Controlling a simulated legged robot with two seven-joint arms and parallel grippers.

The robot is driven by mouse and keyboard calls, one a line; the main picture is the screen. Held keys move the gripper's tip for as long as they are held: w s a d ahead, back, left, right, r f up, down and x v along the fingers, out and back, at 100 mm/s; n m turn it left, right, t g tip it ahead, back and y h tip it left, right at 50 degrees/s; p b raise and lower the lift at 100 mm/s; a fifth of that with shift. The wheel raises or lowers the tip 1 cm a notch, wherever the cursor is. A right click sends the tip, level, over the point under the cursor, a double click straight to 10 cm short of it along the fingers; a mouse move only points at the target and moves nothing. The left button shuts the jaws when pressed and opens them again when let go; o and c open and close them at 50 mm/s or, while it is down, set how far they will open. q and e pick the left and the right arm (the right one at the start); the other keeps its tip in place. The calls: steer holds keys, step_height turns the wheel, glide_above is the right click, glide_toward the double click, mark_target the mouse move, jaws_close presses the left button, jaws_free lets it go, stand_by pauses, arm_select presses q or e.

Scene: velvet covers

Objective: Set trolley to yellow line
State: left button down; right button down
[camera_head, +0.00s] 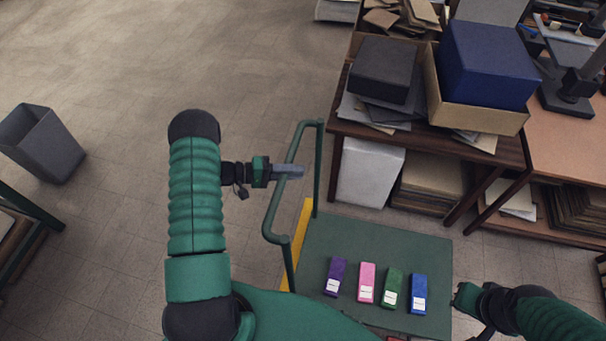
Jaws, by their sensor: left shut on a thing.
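The trolley has a flat dark green bed (370,239) and a green tubular handle (272,206) rising at its left end. A yellow line (302,222) shows on the floor along the bed's left edge; part of it is hidden behind the handle and my body. My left gripper (288,171) is shut on the handle's upright loop near its far side. My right gripper (464,298) is beside the bed's right edge, and its fingers are too small to read. Purple (335,277), pink (367,283), green (392,289) and blue (418,294) boxes stand in a row on the bed.
A wooden table (337,122) with boxes and papers stands just beyond the trolley, with a white box (369,172) under it. Another desk (570,145) is at the right. A grey bin (42,145) stands at far left.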

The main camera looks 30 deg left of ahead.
arm_select(q)
steer(key=shift+s+a+f, duration=0.15)
steer(key=shift+a, duration=0.5)
steer(key=shift+s+a, duration=0.15)
steer(key=shift+a, duration=0.2)
steer(key=shift+s+a, duration=0.1)
steer(key=shift+a, duration=0.35)
steer(key=shift+s+a, duration=0.25)
steer(key=shift+a, duration=0.3)
steer(key=c, duration=1.6)
jaws_free()
steer(key=shift+d, duration=0.2)
steer(key=shift+c, duration=0.2)
steer(key=shift+o, duration=1.3)
steer(key=shift+w+d, duration=0.15)
steer(key=shift+o, duration=0.9)
steer(key=shift+w+d+f, duration=0.1)
steer(key=shift+w, duration=0.15)
arm_select(e)
steer(key=shift+a+f, duration=0.15)
steer(key=shift+a, duration=0.3)
arm_select(q)
steer(key=shift+s, duration=0.1)
